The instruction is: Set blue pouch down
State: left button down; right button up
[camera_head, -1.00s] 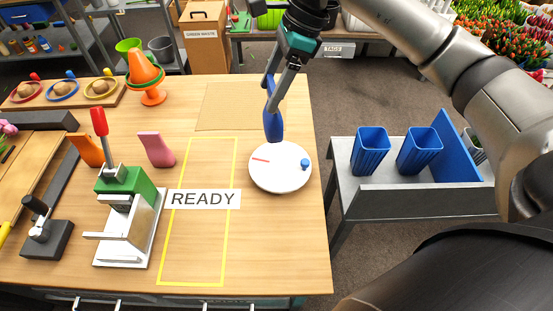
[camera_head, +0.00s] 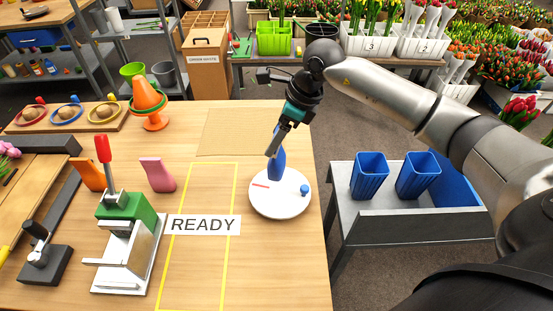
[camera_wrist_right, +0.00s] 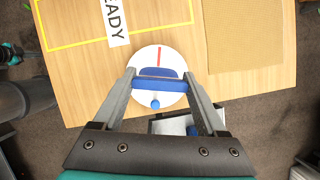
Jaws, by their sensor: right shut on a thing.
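The blue pouch (camera_head: 277,167) is held upright, over or on the back part of a round white disc (camera_head: 280,207) with a red line and a blue knob. I cannot tell whether its lower end touches the disc. My right gripper (camera_head: 279,143) is shut on the pouch's upper part, tilted down from the upper right. In the right wrist view the pouch (camera_wrist_right: 160,86) spans between the two fingers (camera_wrist_right: 160,76), with the disc (camera_wrist_right: 171,62) behind it. My left gripper is not in view.
A yellow-outlined area (camera_head: 196,270) with a READY sign (camera_head: 204,224) lies left of the disc. A brown mat (camera_head: 235,135) lies behind. Pink (camera_head: 158,174) and orange (camera_head: 89,175) pouches stand farther left, behind a green-topped press (camera_head: 126,207). A grey side table (camera_head: 400,228) holds two blue cups (camera_head: 369,176).

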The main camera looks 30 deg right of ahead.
aim_at(280, 153)
jog(key=shift+f, duration=3.8)
jog(key=o, duration=1.4)
jog(key=shift+f, duration=0.15)
jog(key=shift+c, duration=0.2)
jog(key=shift+d+r, duration=0.1)
jog(key=shift+r, duration=0.3)
jog(key=v, duration=1.1)
jog(key=shift+s+r, duration=0.2)
